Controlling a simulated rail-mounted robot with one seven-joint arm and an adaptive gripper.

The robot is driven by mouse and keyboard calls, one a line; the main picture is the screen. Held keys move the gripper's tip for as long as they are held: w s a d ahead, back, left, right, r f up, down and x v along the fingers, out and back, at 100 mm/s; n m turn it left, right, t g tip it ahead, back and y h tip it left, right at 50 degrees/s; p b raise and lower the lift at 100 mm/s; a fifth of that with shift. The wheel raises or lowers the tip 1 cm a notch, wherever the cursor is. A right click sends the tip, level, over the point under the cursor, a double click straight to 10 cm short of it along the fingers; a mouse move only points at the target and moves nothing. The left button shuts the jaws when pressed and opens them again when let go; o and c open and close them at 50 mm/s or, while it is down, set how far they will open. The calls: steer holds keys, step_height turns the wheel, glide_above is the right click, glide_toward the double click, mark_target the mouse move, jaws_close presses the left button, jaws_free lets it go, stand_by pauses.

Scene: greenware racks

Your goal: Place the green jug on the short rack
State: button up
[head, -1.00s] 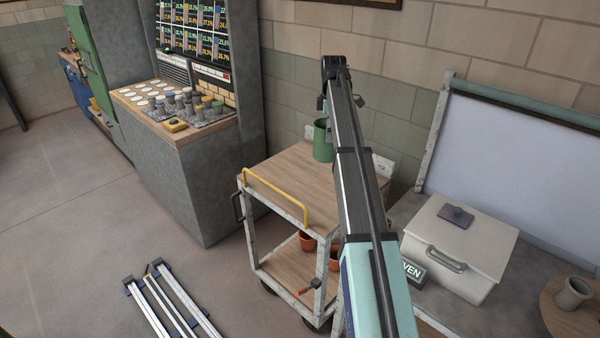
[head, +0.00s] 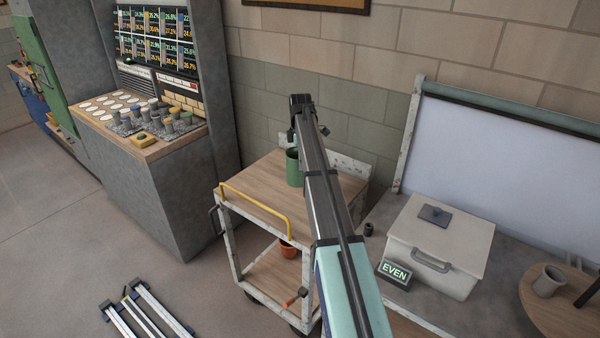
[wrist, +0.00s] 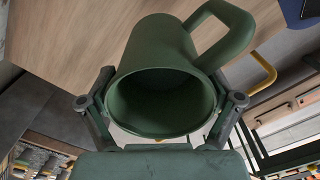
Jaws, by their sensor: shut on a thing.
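The green jug (head: 293,168) hangs from my gripper at the end of the arm, in front of the back part of a low wheeled rack's wooden top (head: 262,192). In the wrist view the jug (wrist: 160,75) has its open mouth toward the camera and its handle at upper right. My gripper (wrist: 162,103) is shut on the jug, one finger on each side. Wood surface shows beyond the jug. Whether its base touches the wood is hidden. My arm covers the right part of the rack top.
A yellow rail (head: 255,212) runs along the rack top's front edge. An orange pot (head: 288,249) stands on its lower shelf. A grey cabinet (head: 150,205) stands left, and a lidded white box (head: 440,240) with an EVEN sign (head: 395,272) right.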

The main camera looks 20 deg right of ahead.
mark_target(300, 175)
steer(key=shift+f+p, duration=0.9)
steer(key=shift+f, duration=2.75)
steer(key=shift+f, duration=0.15)
steer(key=o, duration=1.3)
steer(key=shift+c, duration=0.2)
step_height(300, 175, up, 12)
steer(key=b, duration=0.3)
steer(key=shift+r, duration=0.2)
